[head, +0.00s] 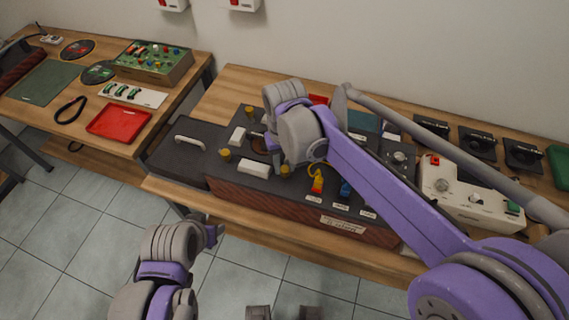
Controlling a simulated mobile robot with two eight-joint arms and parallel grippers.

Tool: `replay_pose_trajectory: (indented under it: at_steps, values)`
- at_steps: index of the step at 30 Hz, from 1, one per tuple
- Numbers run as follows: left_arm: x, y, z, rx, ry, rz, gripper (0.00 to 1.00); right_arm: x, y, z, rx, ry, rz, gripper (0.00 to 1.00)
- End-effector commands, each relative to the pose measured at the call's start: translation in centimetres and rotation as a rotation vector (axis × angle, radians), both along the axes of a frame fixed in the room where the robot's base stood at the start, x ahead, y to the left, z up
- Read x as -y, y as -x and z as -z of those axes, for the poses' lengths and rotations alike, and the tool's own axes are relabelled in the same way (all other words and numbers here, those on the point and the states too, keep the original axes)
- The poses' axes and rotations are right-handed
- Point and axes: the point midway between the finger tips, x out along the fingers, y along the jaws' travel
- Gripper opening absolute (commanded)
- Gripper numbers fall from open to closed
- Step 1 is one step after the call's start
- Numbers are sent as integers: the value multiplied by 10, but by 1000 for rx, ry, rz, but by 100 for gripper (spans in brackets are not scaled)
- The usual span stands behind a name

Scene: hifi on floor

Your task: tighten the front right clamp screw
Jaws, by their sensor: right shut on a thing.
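A dark panel unit (205,140) with a red-brown front lies on the middle bench. Brass-coloured clamp screws stand on it: one at the back left (248,112), one at the front left (225,154), and the front right clamp screw (285,170). A back right one is not visible behind my arm. My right gripper (279,160) reaches down over the front right screw and is shut on it; its wrist hides much of the contact. My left gripper (214,236) hangs in front of the bench, away from the panel; its jaws cannot be made out.
White blocks (254,168) lie between the screws. A yellow-red lever (317,182) and blue knob (346,189) stand right of my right gripper. A white control box (470,195) is farther right. The left bench holds a red tray (118,124).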

Motion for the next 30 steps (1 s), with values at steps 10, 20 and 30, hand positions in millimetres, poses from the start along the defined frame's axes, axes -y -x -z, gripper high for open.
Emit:
replay_pose_trajectory:
  at_steps: [10,20,30]
  values:
    - [0,0,1,-1,0,0,50,0,-1,-1,1,0,209,0]
    - [0,1,2,-1,0,0,50,1,-1,-1,1,0,281,0]
    - [0,1,2,-1,0,0,50,1,-1,-1,1,0,285,0]
